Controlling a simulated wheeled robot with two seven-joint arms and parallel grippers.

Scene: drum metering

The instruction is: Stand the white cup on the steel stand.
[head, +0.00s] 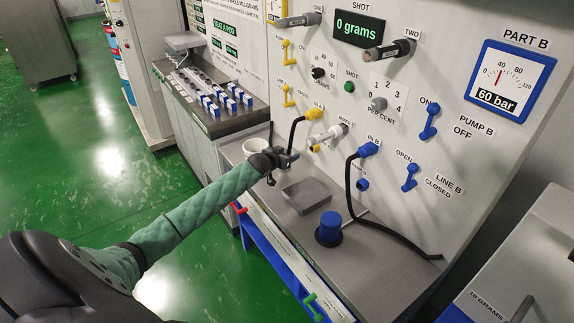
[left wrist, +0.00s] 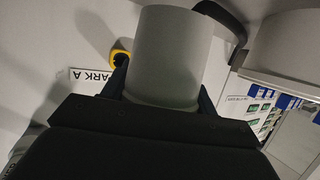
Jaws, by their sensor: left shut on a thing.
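The white cup (head: 256,146) is held in my left gripper (head: 270,158), above the steel counter in the head view. In the left wrist view the cup (left wrist: 172,52) is a plain pale cylinder between the two dark fingers, which are shut on it. The steel stand (head: 307,195) is a low, square grey block on the counter, to the right of and below the gripper in the head view. Its top is bare, and the cup is apart from it. The gripper hides part of the cup. My right gripper is not in view.
The mixer nozzle (head: 328,136) juts from the panel above the stand. A black hose (head: 352,200) with a blue end loops down to the counter. A bench with a rack (head: 205,95) is at left.

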